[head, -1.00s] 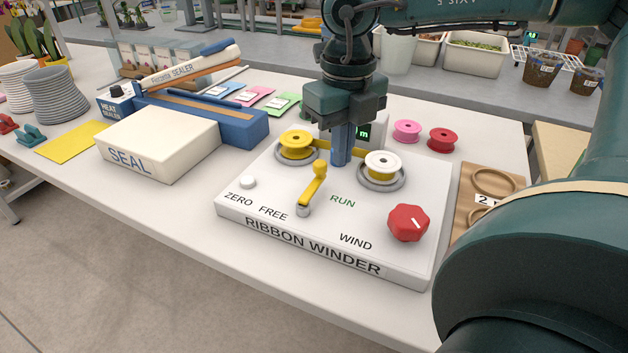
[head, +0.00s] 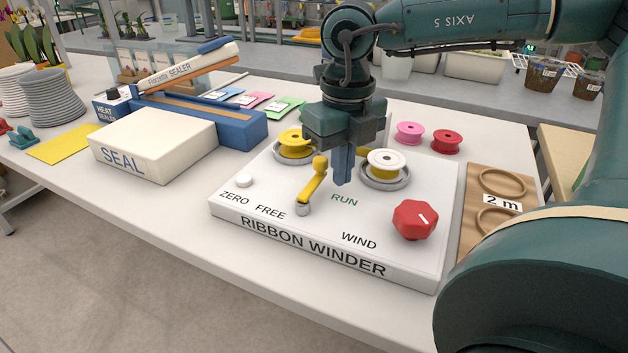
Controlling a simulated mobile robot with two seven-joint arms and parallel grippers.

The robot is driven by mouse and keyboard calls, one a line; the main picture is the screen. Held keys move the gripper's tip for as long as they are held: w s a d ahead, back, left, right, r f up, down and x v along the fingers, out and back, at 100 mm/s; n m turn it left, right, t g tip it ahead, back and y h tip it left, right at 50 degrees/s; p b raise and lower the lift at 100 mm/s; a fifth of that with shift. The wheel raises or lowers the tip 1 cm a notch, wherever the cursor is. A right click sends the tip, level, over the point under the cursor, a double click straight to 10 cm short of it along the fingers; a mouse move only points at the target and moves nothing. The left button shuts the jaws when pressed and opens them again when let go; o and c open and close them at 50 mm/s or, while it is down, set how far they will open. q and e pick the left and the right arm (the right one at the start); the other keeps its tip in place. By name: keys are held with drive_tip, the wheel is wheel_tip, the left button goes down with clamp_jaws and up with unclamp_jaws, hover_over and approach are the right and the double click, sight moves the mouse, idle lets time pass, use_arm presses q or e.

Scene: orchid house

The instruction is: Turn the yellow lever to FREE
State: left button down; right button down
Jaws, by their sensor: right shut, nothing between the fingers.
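The yellow lever (head: 313,185) sits on the white ribbon winder (head: 235,213). Its pivot is near the front, between the FREE (head: 270,212) and RUN (head: 344,200) labels. Its knob end points to the back and slightly right, not directly at the FREE label. My right gripper (head: 343,180) is shut and empty, fingers pointing down, just right of the lever's knob. I cannot tell whether the fingers touch the lever. My left gripper is not in view.
The sealer (head: 155,145) stands left. My right arm hides part of the winder's back and the right side.

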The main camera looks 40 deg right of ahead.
sight(318, 157)
drive_tip(key=shift+w, duration=0.1)
drive_tip(key=shift+w+a, duration=0.15)
drive_tip(key=shift+w, duration=0.85)
drive_tip(key=shift+w+a, duration=0.25)
drive_tip(key=shift+w, duration=0.3)
drive_tip(key=shift+w+a, duration=0.2)
drive_tip(key=shift+w, duration=0.3)
drive_tip(key=shift+b, duration=0.3)
